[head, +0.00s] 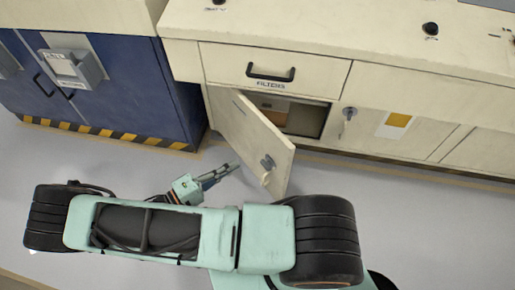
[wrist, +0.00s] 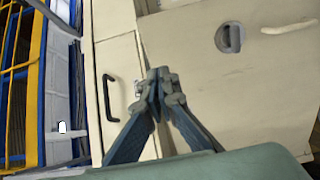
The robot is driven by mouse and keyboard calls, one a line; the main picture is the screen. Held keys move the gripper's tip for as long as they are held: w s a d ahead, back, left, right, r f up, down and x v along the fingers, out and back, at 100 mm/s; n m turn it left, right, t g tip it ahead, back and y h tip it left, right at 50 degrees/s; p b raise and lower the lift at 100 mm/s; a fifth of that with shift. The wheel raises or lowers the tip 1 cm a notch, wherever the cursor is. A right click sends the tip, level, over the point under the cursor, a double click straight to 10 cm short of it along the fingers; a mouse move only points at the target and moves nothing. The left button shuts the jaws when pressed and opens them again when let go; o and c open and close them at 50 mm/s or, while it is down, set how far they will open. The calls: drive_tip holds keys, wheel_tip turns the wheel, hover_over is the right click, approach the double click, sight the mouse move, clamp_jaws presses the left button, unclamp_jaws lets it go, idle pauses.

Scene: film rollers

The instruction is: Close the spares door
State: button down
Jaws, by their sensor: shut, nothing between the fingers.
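The cream cabinet door (head: 252,138) stands open, swung out from its left edge below a drawer. No readable name shows on it. Its outer face carries a grey round latch (head: 268,162) and a pale handle (head: 265,179). In the wrist view a cream panel (wrist: 245,95), which looks like this door, fills the right side with the latch (wrist: 229,37) and handle (wrist: 288,27) near the top. My gripper (head: 237,165) is shut and empty, low on the left, outer side of the door. Its fingertips (wrist: 160,75) meet in the wrist view; whether they touch the door cannot be told.
The drawer (head: 270,70) above is shut, with a black handle and a label reading FILTERS. Inside the open compartment (head: 300,117) lies a brownish item. A blue cabinet (head: 130,85) with a striped base stands at left. Grey floor (head: 120,160) lies clear between it and my arm.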

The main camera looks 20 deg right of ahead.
sight(275, 140)
drive_tip(key=b+x, duration=0.2)
drive_tip(key=x, duration=1.2)
drive_tip(key=shift+w+f, duration=0.1)
drive_tip(key=shift+w, duration=0.05)
